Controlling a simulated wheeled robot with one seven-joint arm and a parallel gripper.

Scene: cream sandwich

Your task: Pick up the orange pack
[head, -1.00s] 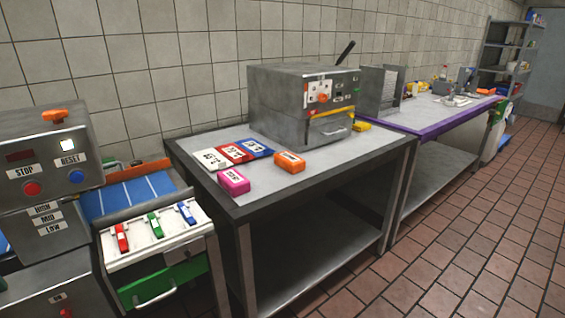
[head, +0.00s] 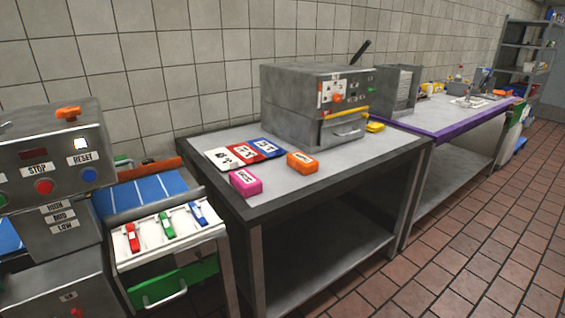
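The orange pack (head: 302,163) is a small block with a pale label on its top. It lies on the grey table (head: 325,163), in front of the grey machine and near the table's front edge. A pink pack (head: 245,183) lies to its left, apart from it. My gripper does not show in the head view.
White, red and blue cards (head: 267,147) lie behind the packs. The grey machine (head: 290,104) fills the table's back; a yellow pack (head: 375,126) sits at its right. A control box (head: 45,170) and a tray of coloured clips (head: 150,244) stand left. The tiled floor (head: 470,250) is clear.

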